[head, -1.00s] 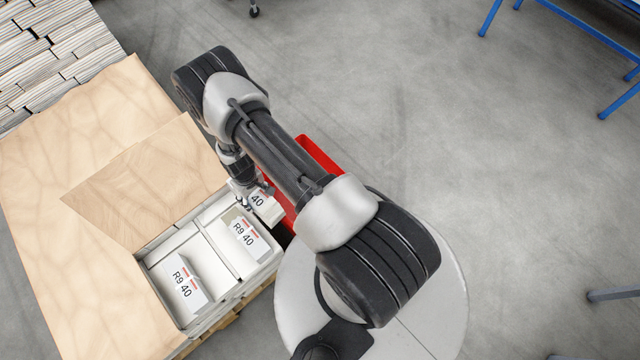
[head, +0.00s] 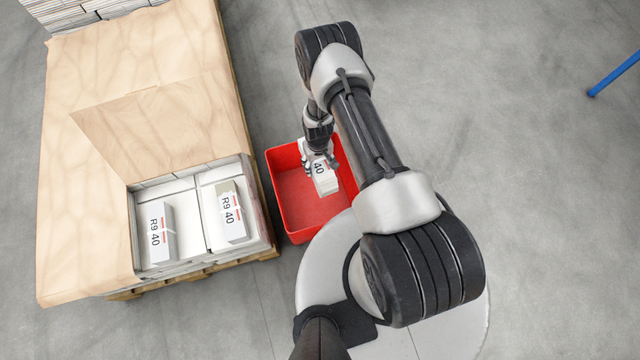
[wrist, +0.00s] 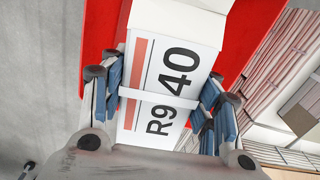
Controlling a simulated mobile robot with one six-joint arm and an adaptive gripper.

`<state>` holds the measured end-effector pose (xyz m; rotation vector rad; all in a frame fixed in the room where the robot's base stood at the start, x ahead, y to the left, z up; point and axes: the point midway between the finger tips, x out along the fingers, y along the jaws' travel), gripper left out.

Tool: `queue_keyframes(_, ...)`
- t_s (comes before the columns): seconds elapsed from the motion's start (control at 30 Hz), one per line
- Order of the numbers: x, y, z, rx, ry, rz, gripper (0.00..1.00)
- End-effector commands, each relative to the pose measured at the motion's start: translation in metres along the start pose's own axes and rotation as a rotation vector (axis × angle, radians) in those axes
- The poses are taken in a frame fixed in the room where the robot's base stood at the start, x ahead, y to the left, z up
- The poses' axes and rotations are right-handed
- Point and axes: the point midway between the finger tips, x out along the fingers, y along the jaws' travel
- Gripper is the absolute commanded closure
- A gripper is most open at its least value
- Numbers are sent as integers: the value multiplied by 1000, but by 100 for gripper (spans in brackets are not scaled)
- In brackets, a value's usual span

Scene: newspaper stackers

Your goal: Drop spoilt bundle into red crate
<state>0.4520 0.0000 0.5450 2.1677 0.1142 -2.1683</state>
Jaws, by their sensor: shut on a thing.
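My gripper (head: 320,163) is shut on a white bundle (head: 325,181) marked "40", held over the red crate (head: 286,218). In the wrist view the held bundle (wrist: 168,62) shows its "R9 40" label and a white strap, between the two fingers (wrist: 160,110). The red crate (wrist: 103,25) shows behind it there. The crate stands on the floor between the pallet stack and my base, and the part of its floor that shows is bare. Its right side is partly hidden by my gripper and arm. I cannot tell the bundle's exact height over the crate.
A pallet stack (head: 152,260) stands left of the crate, partly covered by brown sheets (head: 150,120). Two labelled bundles, one left (head: 160,233) and one right (head: 231,212), lie on its uncovered part. Clear grey floor (head: 500,150) lies to the right.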

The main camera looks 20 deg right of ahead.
Motion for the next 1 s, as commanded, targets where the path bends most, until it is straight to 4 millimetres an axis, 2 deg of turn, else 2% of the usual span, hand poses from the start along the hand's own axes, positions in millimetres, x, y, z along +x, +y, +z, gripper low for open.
queue_keyframes(0.53,50,0,-1,0,1,0,100)
queue_keyframes(0.93,56,0,-1,0,2,1,100)
queue_keyframes(0.97,56,0,-1,0,2,1,43)
queue_keyframes(1.0,56,0,-1,0,2,1,40)
